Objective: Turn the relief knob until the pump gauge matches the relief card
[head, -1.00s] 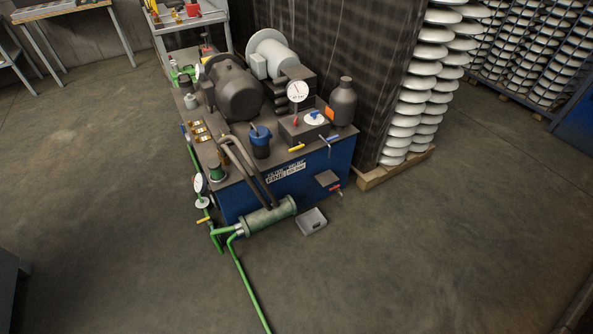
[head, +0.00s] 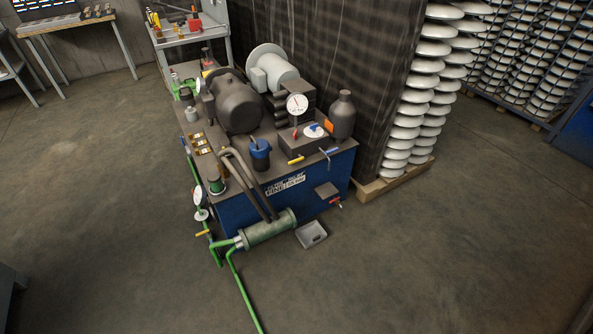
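The blue hydraulic pump unit (head: 235,213) stands in the middle of the head view. A white round gauge (head: 297,103) rises from the dark block on its top, and its reading is too small to make out. A white disc with a blue handle (head: 313,130) sits on that block, with a red part (head: 295,134) beside it. A yellow handle (head: 296,161) and a blue handle (head: 332,151) stick out at its front. I cannot tell which is the relief knob or which item is the relief card. Neither of my grippers is in view.
Green pipes (head: 243,290) run over the floor in front. A grey tray (head: 311,235) lies by the unit. Insulator stacks (head: 412,115) on a pallet (head: 392,183) stand right of it. A tool cart (head: 190,36) is behind. Floor at left and right front is clear.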

